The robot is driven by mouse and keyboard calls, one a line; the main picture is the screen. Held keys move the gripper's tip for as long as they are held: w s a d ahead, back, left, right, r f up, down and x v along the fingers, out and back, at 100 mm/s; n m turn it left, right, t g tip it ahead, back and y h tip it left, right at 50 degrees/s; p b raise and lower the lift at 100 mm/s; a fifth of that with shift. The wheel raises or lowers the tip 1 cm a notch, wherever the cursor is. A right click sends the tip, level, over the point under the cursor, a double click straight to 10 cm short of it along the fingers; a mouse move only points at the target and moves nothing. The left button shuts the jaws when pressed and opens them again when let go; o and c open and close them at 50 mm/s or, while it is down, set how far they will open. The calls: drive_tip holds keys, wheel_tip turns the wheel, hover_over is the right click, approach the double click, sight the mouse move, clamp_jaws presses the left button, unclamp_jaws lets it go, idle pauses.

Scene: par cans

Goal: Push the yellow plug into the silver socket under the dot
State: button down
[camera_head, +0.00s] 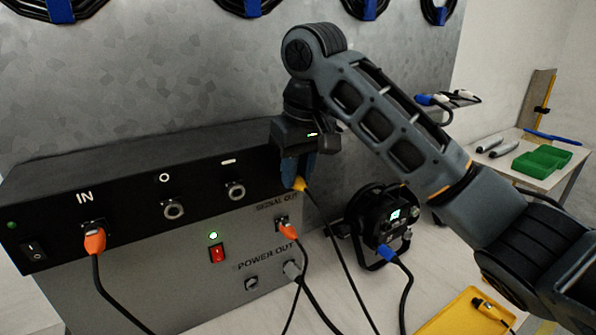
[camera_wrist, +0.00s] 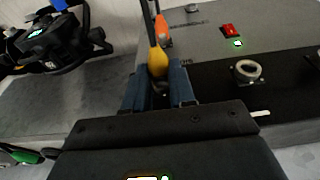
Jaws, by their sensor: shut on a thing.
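My gripper (camera_head: 297,168) is shut on the yellow plug (camera_head: 299,184), whose dark cable hangs down. The plug is in front of the black panel's right end, right of both silver sockets. The silver socket under the round dot mark (camera_head: 173,209) is empty; the dot (camera_head: 164,177) is a small white ring. A second empty silver socket (camera_head: 235,190) sits under a dash mark. In the wrist view the blue fingers (camera_wrist: 160,88) hold the yellow plug (camera_wrist: 158,62); the dash socket (camera_wrist: 246,70) is to its right. The plug's front end is hidden.
An orange plug (camera_head: 95,240) sits in the IN socket, another (camera_head: 287,229) in the lower grey panel. Their cables hang in front. A black par can (camera_head: 382,226) with a blue plug stands right of the box. A yellow tray (camera_head: 465,315) lies lower right.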

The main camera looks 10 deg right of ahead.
drive_tip(key=shift+w, duration=0.15)
drive_tip(key=c, duration=0.9)
unclamp_jaws()
drive_tip(key=shift+o, duration=0.2)
